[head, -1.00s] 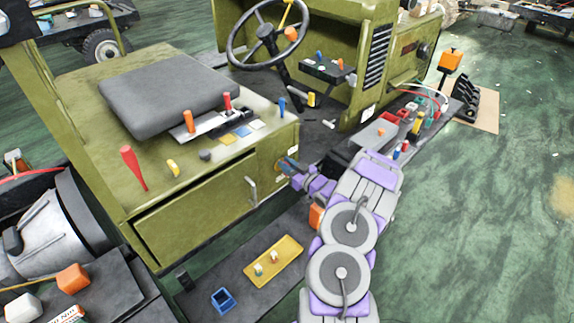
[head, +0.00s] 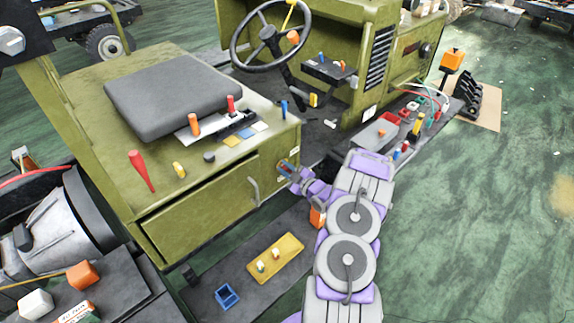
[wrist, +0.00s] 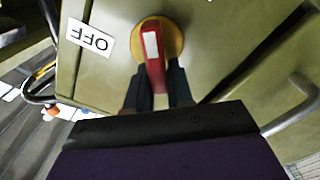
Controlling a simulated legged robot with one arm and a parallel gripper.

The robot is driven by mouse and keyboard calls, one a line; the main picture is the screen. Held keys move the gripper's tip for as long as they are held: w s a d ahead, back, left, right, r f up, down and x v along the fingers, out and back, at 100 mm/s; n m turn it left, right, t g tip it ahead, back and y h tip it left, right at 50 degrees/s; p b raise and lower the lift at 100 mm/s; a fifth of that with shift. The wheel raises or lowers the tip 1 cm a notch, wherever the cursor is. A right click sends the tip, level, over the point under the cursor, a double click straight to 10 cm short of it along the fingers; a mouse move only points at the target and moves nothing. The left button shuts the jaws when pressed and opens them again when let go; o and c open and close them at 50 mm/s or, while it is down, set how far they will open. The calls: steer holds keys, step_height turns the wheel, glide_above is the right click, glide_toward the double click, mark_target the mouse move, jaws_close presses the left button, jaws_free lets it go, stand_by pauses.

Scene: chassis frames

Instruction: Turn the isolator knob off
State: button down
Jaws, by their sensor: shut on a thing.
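The isolator knob (wrist: 152,52) is a red handle with a pale stripe, on a round yellow plate (wrist: 172,36) on the green side panel of the chassis. In the wrist view a white OFF label (wrist: 90,38) sits to the left of the knob, its letters upside down. My gripper (wrist: 160,82) is shut on the knob, with one dark finger on each side of its lower part. In the head view my gripper (head: 290,172) reaches the panel beside the seat box, and it hides most of the knob there.
A drawer handle (head: 254,191) stands out left of my gripper. Below lies a dark step with a yellow tray (head: 276,259) and a blue box (head: 227,297). A shelf with a grey-lidded red box (head: 380,133) is at right. The green floor farther right is open.

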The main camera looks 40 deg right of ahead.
steer(key=shift+s+a+f+n, duration=0.15)
steer(key=shift+f+n, duration=0.25)
steer(key=shift+n, duration=1.25)
steer(key=shift+w+a+f+n, duration=0.1)
steer(key=shift+a+f+n, duration=0.25)
steer(key=shift+n, duration=1.25)
steer(key=shift+s+a+f+n, duration=0.1)
steer(key=shift+f+n, duration=0.35)
steer(key=shift+n, duration=1.2)
steer(key=shift+f, duration=0.1)
steer(key=c, duration=1.1)
jaws_free()
steer(key=s, duration=0.5)
steer(key=s+d+p, duration=0.1)
steer(key=s, duration=0.5)
steer(key=s+p, duration=0.1)
steer(key=s, duration=0.5)
steer(key=shift+s+d, duration=0.1)
steer(key=shift+d, duration=0.15)
